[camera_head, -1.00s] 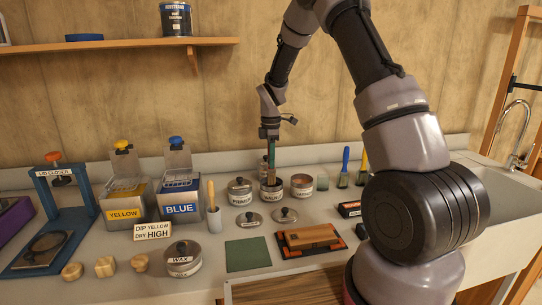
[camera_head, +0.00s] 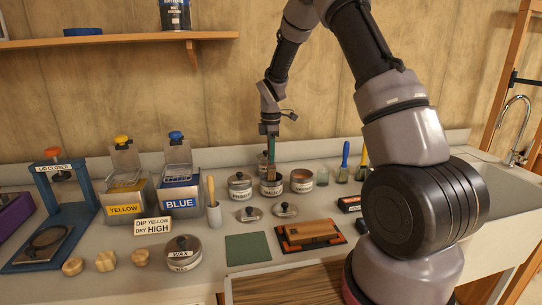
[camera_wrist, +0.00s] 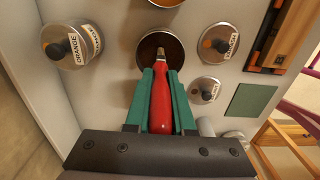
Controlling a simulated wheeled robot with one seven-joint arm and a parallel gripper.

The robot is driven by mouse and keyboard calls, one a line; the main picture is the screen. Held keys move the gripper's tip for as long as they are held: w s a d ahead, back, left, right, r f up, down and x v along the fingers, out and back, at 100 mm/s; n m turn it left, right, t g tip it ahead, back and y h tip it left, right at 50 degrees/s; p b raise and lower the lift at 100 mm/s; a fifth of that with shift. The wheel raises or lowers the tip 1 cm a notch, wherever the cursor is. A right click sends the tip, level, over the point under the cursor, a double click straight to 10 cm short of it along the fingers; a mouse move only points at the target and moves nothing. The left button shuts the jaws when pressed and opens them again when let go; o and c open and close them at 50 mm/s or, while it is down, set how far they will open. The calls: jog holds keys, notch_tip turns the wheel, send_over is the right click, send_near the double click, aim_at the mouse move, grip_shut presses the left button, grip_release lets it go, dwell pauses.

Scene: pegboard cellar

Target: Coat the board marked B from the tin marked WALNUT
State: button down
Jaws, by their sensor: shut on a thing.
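My gripper (camera_wrist: 160,76) is shut on a red-handled brush (camera_wrist: 160,105); its green fingers show either side of the handle. The gripper also shows in the head view (camera_head: 271,146), above the middle of three tins. The brush points down into this open tin (camera_wrist: 148,42), which holds dark brown stuff; its bristles are hardly visible. Its label in the head view (camera_head: 271,191) appears to read WALNUT. A wooden board (camera_head: 311,231) lies on a black and orange holder (camera_head: 338,239). I can read no B on it.
A lidded tin (camera_head: 240,188) stands left of the brown one, an open tin (camera_head: 301,182) right. Two loose lids (camera_head: 249,214) (camera_head: 285,210) lie in front. A green mat (camera_head: 248,248), WAX tin (camera_head: 182,254) and brush in a cup (camera_head: 213,210) are near. Yellow and blue vats stand left.

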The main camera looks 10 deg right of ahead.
jog(key=shift+f, duration=0.4)
dwell(1.1)
jog(key=shift+r, duration=3.55)
